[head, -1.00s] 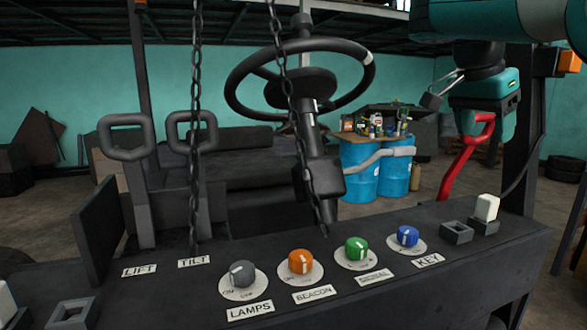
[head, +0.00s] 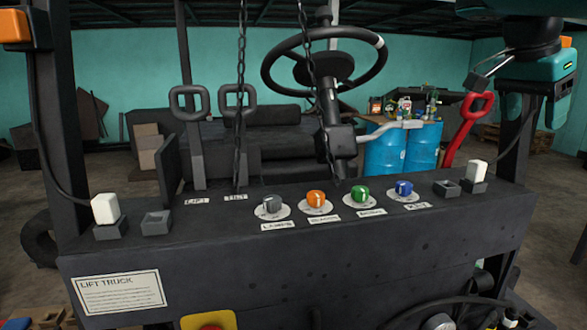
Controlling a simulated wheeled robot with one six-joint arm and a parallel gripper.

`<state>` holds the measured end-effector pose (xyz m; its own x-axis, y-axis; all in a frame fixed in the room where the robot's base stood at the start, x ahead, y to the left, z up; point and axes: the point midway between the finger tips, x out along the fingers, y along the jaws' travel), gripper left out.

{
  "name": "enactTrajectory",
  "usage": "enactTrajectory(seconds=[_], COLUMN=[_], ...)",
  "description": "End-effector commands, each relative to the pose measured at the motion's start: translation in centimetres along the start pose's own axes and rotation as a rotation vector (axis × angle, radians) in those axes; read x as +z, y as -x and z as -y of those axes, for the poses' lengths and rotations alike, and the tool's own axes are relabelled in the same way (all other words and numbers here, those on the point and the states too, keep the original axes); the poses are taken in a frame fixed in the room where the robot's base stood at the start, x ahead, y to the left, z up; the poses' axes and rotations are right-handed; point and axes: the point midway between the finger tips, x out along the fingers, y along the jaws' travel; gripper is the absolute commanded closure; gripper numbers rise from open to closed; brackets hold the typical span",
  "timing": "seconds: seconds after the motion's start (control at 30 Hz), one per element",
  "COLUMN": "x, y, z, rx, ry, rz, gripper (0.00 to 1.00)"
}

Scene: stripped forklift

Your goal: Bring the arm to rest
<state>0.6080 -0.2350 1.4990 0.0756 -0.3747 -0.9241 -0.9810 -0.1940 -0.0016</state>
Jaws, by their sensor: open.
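My gripper (head: 541,100) hangs at the upper right of the head view, below my dark and teal arm links, with its jaws open. I see nothing held in it. Its fingertips are hard to make out against the dark post behind. The red lever (head: 468,130) stands just left of it in the picture; I cannot tell the depth gap between them. The control panel (head: 330,245) lies below and left of the gripper.
Blue drums (head: 424,148) are behind.

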Motion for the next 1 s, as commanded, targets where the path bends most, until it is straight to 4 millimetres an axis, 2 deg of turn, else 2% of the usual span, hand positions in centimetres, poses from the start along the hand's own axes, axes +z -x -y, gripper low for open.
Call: enactTrajectory(seconds=[0.37,0.53,0.67,0.77,0.87,0.97,1.0], x=[1.4,3.3,5.9,9.2,14.2,21.2,24.1], y=[-1.8,-3.2,-4.8,-6.4,-8.6,-11.1,-11.9], z=[0.5,1.0,1.5,1.6,1.0,-1.1,-2.3], rx=[-0.022,-0.051,-0.092,-0.142,-0.223,-0.347,-0.401], ry=[0.234,0.422,0.614,0.799,1.036,1.306,1.403], rz=[-0.033,-0.05,-0.057,-0.052,-0.026,0.037,0.073], gripper=[0.37,0.37,0.37,0.37,0.37,0.37,0.37])
